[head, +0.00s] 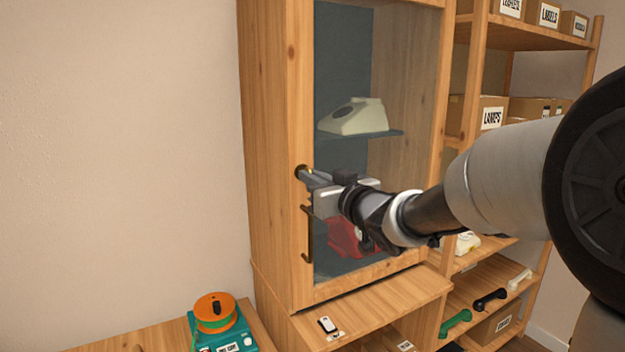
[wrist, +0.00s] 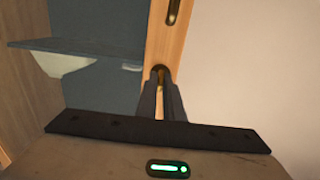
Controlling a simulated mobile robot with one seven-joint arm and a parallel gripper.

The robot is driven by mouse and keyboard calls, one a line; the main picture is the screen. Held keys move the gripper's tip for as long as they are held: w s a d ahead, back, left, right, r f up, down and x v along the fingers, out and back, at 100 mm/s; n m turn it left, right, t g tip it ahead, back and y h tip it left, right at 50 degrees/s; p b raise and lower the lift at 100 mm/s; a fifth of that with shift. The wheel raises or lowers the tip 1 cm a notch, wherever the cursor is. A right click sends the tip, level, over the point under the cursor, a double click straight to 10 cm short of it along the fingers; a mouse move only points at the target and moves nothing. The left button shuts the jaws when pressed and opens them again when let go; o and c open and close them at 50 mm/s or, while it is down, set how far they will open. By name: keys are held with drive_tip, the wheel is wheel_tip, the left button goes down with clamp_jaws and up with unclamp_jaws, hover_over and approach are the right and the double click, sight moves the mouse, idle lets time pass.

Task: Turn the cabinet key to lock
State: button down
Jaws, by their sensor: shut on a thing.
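The wooden cabinet (head: 274,130) has a glass door with a brass-coloured lock and key (head: 301,171) on its left frame, above the door handle (head: 308,235). My gripper (head: 308,174) is at the lock, its two fingers shut on the key. In the wrist view my gripper (wrist: 161,92) points at the wooden door frame, and the brass ring of the lock (wrist: 160,72) shows at its fingertips. The fingers hide most of the key, so its turn angle cannot be told. The door looks closed.
Behind the glass are a cream phone (head: 352,117) on a shelf and a red phone (head: 345,238) below, partly hidden by my arm. A teal and orange device (head: 216,318) stands at lower left. Open shelves (head: 480,85) with boxes and handsets stand at right.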

drive_tip(key=c, duration=1.9)
unclamp_jaws()
drive_tip(key=shift+s, duration=0.1)
drive_tip(key=p+v, duration=0.2)
drive_tip(key=v, duration=1.5)
drive_tip(key=shift+d, duration=0.2)
